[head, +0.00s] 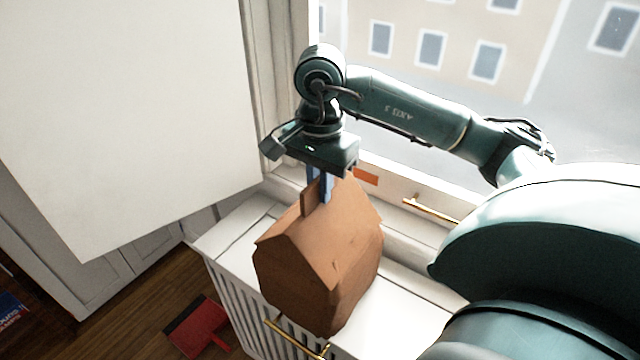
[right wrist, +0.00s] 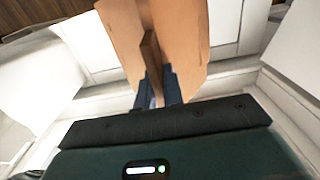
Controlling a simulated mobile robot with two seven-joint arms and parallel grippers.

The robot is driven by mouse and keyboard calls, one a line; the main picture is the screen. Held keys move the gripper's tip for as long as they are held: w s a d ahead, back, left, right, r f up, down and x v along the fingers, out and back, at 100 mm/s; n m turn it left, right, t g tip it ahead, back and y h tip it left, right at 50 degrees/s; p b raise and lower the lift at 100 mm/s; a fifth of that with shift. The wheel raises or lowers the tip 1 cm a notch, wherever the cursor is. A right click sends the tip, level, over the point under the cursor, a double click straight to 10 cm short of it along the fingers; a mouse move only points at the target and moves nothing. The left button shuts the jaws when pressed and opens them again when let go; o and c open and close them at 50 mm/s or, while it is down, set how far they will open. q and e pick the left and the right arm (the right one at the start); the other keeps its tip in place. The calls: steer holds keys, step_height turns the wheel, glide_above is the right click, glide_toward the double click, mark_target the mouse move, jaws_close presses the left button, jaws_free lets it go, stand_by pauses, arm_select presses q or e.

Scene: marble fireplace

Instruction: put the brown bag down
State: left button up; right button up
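The brown bag (head: 325,258) is a folded paper bag with a peaked top. It appears upright over the white ledge below the window. My right gripper (head: 320,188) is above it, pointing down, with its fingers on the bag's top fold. In the right wrist view the two fingers (right wrist: 160,88) are closed around a brown strip at the top of the bag (right wrist: 180,40). The bag's underside is hidden, so I cannot tell if it touches the ledge. My left gripper is not in view.
The white ledge (head: 405,315) has a ribbed front and brass handles (head: 430,209) nearby. A large white panel (head: 120,110) stands at the left. A red object (head: 200,328) lies on the wooden floor. An orange item (head: 366,176) is behind the bag.

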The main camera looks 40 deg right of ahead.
steer(key=o, duration=0.5)
steer(key=shift+c, duration=0.2)
steer(key=shift+r, duration=0.1)
step_height(320, 180, up, 12)
steer(key=p, duration=0.3)
stand_by(0.5)
